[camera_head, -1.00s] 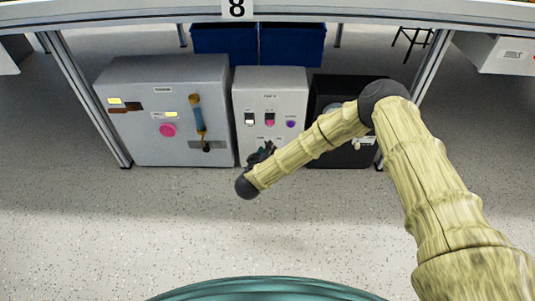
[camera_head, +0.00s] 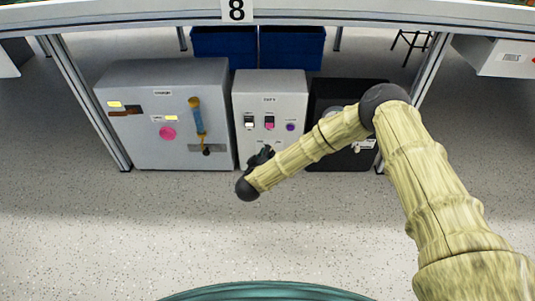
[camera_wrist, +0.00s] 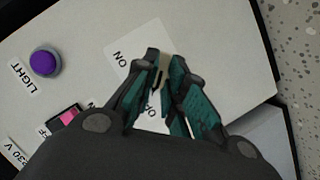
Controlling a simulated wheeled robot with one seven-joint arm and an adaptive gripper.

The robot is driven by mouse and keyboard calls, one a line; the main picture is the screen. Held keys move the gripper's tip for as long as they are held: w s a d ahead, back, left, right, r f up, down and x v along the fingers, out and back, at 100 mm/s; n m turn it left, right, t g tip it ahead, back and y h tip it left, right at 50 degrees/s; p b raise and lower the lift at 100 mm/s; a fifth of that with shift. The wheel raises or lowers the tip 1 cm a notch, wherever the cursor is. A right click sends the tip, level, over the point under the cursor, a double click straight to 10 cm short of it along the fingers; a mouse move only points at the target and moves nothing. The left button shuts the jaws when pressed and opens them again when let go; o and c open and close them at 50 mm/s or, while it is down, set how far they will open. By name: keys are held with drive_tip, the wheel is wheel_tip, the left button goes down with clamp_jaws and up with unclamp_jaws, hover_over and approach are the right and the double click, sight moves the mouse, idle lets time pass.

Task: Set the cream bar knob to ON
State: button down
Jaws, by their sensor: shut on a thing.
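My gripper (camera_wrist: 165,68) is shut on the cream bar knob (camera_wrist: 158,88), of which only a thin pale strip shows between the teal-padded fingers in the wrist view. A white label plate lies around the knob. Its ON mark (camera_wrist: 121,58) is readable to the left of the fingertips; another mark is partly covered by the fingers. In the head view my gripper (camera_head: 262,154) is at the lower part of the light grey middle panel (camera_head: 283,86), and the knob is hidden there. The knob's exact angle is hard to tell.
The panel also carries a purple LIGHT button (camera_wrist: 43,63) and a pink switch (camera_wrist: 68,117), close to my gripper. A grey cabinet (camera_head: 150,80) with a handle stands left, a black box (camera_head: 340,90) right. Open floor (camera_head: 150,225) lies in front.

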drive_tip(key=shift+w+d+r+p, duration=0.15)
drive_tip(key=shift+w+r+p, duration=0.1)
drive_tip(key=shift+p, duration=0.1)
